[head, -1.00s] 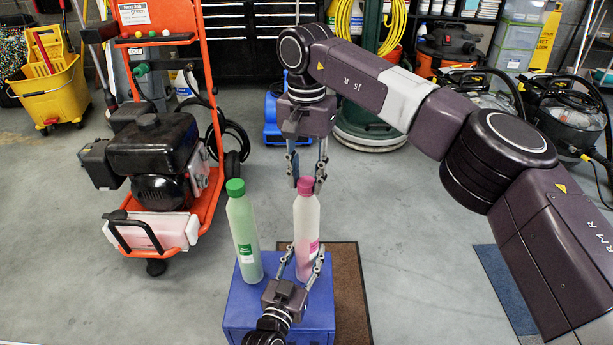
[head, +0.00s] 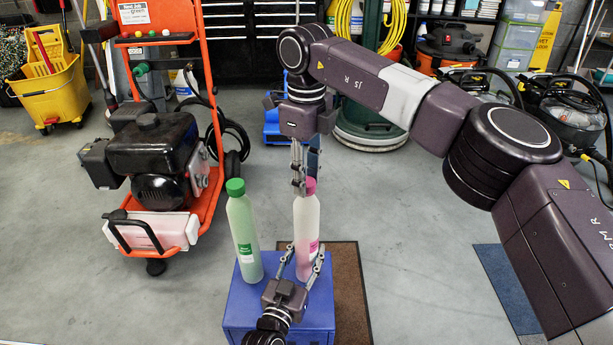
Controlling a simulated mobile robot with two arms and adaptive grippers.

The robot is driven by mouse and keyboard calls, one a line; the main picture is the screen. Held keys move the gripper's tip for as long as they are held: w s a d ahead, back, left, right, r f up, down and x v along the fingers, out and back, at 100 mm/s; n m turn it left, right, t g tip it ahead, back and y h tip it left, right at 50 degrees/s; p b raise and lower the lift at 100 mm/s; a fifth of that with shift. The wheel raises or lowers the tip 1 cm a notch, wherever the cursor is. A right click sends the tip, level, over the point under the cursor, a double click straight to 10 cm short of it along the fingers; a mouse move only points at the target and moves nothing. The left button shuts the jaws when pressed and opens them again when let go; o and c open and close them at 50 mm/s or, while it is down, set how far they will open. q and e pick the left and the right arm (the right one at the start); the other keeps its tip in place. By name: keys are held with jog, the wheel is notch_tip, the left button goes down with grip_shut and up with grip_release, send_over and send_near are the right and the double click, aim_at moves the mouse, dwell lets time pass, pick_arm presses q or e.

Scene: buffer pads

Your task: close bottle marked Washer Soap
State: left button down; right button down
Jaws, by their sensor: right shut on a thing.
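A pale bottle with a pink cap (head: 309,186), pink label and pinkish contents, the pink bottle (head: 306,222), stands upright on a blue box (head: 252,308). My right gripper (head: 302,190) points down from above and is shut on the pink cap, which it partly hides. The cap sits at the bottle's mouth. My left gripper (head: 302,268) comes from the front, low down, its fingers on both sides of the pink bottle's lower body, closed on it. A green-capped bottle (head: 243,235) with a green label stands upright to the left. The label text is too small to read.
A brown mat (head: 352,290) lies by the blue box. An orange cart (head: 207,205) with a black engine stands to the left. A yellow mop bucket (head: 52,92) and vacuum machines are farther back. Grey floor is open on both sides.

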jog(key=m, duration=0.9)
jog(key=shift+m, duration=0.3)
jog(key=m, duration=0.3)
jog(key=shift+m, duration=0.4)
jog(key=m, duration=0.4)
jog(key=c, duration=1.5)
grip_release()
jog(key=shift+r, duration=2.25)
